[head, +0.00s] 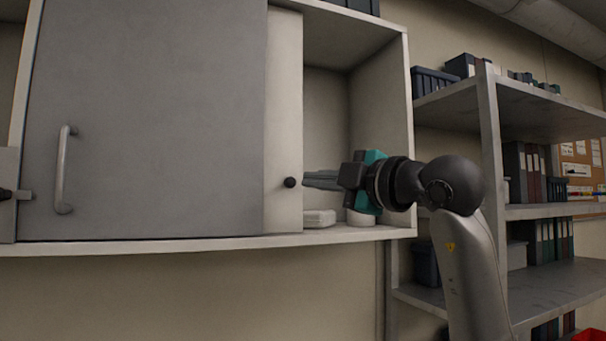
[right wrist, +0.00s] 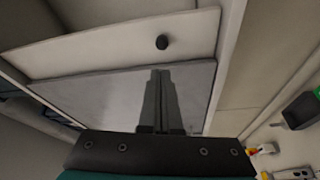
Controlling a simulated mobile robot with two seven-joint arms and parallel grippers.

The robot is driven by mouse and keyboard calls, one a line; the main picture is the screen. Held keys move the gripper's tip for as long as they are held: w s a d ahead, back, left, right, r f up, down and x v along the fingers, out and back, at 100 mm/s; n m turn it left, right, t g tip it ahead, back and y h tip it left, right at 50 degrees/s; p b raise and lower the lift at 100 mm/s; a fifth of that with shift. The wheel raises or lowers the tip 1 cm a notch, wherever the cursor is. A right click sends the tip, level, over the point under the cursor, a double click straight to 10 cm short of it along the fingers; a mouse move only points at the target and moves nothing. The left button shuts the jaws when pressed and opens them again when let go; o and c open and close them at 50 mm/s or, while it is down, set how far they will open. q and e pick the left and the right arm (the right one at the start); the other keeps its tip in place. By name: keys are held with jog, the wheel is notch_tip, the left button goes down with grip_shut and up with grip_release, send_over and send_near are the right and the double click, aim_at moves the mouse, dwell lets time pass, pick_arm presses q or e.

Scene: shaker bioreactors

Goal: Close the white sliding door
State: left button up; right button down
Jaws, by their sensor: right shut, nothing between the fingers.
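The white sliding door (head: 284,120) shows as a narrow upright strip at the right edge of a grey door panel, which covers the rest of it. A round black knob (head: 290,182) sits on the strip. Right of the strip the cabinet stands open. My right gripper (head: 308,180) is shut and empty, pointing left in front of the opening, with its fingertips close to the right side of the knob. In the right wrist view the white door (right wrist: 110,48) and knob (right wrist: 162,42) appear beyond the fingers (right wrist: 160,72). I cannot tell whether they touch.
The grey door (head: 150,110) has a bar handle (head: 64,170). A white box (head: 319,218) and a round white item (head: 360,218) stand on the cabinet floor. A grey shelf rack (head: 490,130) with folders and bins stands to the right, behind my arm.

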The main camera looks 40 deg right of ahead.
aim_at(272, 177)
jog(key=w, duration=0.2)
jog(key=w+p, duration=0.1)
jog(key=w, duration=0.1)
jog(key=w+p, duration=0.1)
jog(key=w, duration=0.2)
jog(key=shift+a+r, duration=0.35)
jog(key=shift+r, duration=0.05)
pick_arm(q)
jog(key=r, duration=0.3)
jog(key=shift+s+a, duration=0.3)
pick_arm(e)
jog(key=shift+w+a, duration=0.1)
jog(key=shift+w, duration=0.3)
